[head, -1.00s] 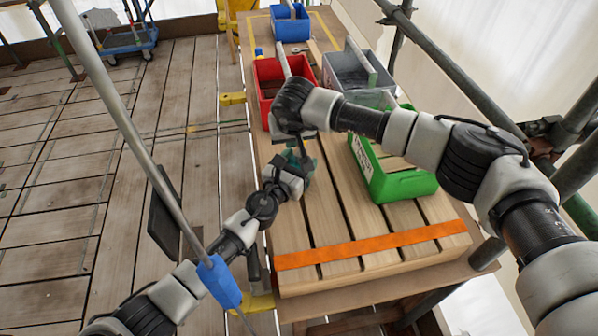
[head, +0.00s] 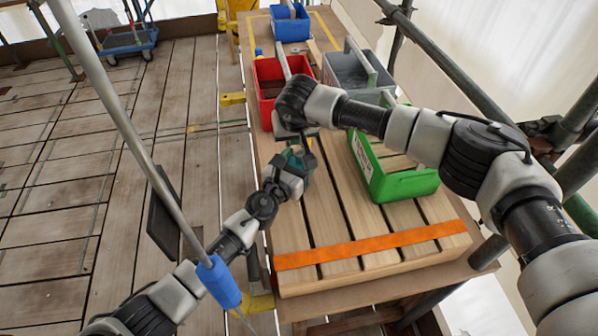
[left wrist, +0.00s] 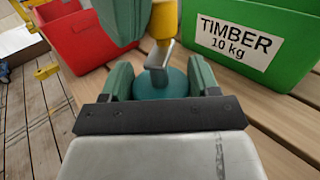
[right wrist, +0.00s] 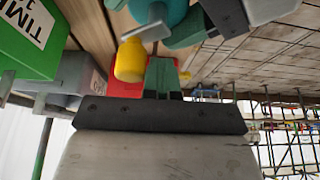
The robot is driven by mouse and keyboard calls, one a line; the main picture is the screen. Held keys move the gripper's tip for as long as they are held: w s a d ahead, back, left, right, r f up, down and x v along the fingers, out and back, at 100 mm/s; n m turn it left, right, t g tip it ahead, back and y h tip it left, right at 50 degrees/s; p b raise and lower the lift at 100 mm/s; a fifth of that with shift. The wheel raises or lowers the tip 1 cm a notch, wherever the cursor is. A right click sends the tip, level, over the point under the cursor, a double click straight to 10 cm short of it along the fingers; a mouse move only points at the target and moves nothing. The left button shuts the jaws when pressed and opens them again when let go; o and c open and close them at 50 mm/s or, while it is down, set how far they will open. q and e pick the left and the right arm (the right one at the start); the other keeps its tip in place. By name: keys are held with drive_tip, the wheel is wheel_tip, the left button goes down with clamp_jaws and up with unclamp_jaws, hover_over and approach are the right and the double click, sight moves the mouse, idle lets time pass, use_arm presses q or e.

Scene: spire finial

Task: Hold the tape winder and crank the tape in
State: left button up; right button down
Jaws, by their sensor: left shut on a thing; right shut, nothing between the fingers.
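The tape winder shows in the left wrist view as a round teal body (left wrist: 160,84) with a grey crank arm (left wrist: 157,58) and a yellow knob (left wrist: 164,20). My left gripper (left wrist: 162,82) is shut on the teal body. In the head view the winder is mostly hidden between my left gripper (head: 298,163) and my right gripper (head: 308,150), above the slatted boards. In the right wrist view my right gripper (right wrist: 163,68) is shut and empty, its fingers close beside the yellow knob (right wrist: 130,60); I cannot tell whether they touch it.
An orange strip (head: 375,245) lies across the near end of the slatted boards (head: 340,215). A green "TIMBER 10 kg" bin (head: 405,187) stands to the right. A red bin (head: 264,88), a grey bin (head: 350,73) and a blue bin (head: 291,27) stand farther back.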

drive_tip(key=shift+w+r, duration=0.1)
drive_tip(key=shift+r, duration=0.05)
wheel_tip(320, 180, up, 7)
idle(0.7)
idle(0.4)
use_arm(q)
drive_tip(key=o, duration=1.1)
use_arm(e)
drive_tip(key=shift+a, duration=0.1)
